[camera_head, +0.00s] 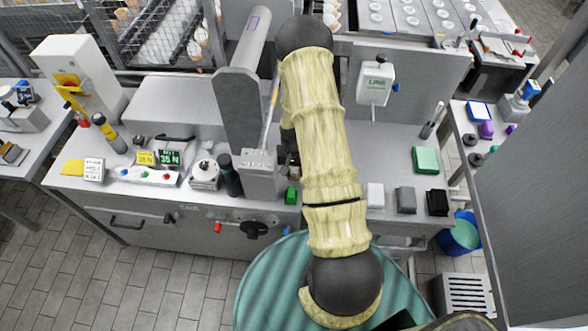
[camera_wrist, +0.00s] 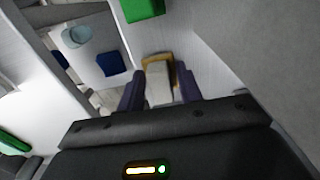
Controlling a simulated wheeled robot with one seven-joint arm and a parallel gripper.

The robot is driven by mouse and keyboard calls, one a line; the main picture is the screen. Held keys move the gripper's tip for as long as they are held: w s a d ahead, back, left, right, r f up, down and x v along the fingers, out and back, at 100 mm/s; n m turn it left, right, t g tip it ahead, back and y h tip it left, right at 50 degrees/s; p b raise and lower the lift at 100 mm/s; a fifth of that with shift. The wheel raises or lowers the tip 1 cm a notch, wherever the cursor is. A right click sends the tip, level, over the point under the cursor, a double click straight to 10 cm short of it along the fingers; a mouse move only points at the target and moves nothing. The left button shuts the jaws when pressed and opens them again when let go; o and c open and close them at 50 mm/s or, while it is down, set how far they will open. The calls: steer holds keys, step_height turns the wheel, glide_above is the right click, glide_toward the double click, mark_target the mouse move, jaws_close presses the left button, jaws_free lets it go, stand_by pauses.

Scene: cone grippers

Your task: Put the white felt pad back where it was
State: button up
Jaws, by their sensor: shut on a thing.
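In the wrist view my gripper (camera_wrist: 160,88) has its two dark fingers on either side of a pale grey-white block (camera_wrist: 158,82) and is shut on it. A tan edge shows behind and around the block's far end; I cannot tell whether it belongs to the block. The block may be the white felt pad. In the head view my arm hides my gripper and what it holds. A white block (camera_head: 375,195) lies on the bench's front edge right of my arm, beside a grey block (camera_head: 405,199) and a black block (camera_head: 437,202).
A green pad (camera_head: 425,160) lies at the bench's right. The wrist view shows a green block (camera_wrist: 142,9).

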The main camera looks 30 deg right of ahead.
mark_target(294, 169)
steer(key=o, duration=0.9)
step_height(294, 169, up, 12)
steer(key=b, duration=0.2)
steer(key=shift+b, duration=0.3)
stand_by(0.5)
